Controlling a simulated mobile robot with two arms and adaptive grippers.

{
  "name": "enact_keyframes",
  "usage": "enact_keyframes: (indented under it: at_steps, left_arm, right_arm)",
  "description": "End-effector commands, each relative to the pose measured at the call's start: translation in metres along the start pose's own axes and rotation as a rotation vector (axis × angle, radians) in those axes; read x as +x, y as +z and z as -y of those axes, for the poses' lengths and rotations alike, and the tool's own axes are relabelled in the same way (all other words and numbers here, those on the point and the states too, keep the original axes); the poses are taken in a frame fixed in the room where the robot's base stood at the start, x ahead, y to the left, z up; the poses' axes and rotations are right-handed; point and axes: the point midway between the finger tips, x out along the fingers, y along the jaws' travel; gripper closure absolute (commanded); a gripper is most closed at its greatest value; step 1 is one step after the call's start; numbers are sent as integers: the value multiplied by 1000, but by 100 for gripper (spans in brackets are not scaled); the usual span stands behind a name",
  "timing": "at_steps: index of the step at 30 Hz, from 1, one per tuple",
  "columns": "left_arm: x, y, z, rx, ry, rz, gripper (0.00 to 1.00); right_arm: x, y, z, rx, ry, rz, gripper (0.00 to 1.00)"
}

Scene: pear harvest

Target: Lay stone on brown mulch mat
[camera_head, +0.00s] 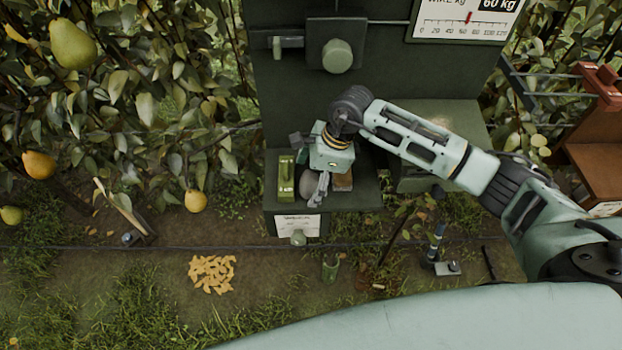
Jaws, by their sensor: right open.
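A grey rounded stone (307,184) sits on the low dark green shelf (361,196), partly hidden by my right gripper. My right gripper (316,190) points down at the shelf, close beside the stone; it is open, and I cannot tell whether a finger touches the stone. My left gripper is out of view.
A scale panel (465,20) is above. Pears hang at left. A small green cup (330,267) stands on the ground.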

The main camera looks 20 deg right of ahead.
Motion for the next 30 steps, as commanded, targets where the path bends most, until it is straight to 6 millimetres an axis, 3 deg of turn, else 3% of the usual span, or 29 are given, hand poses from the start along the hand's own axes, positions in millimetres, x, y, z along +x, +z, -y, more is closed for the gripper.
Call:
enact_keyframes:
  at_steps: [3,6,27,30]
  left_arm:
    - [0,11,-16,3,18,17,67]
    - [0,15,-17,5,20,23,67]
    - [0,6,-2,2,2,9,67]
    - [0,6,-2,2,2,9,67]
  right_arm:
    - [1,0,0,0,0,0,14]
    - [1,0,0,0,0,0,15]
    - [0,1,0,-1,0,1,76]
    - [1,1,0,-1,0,1,76]
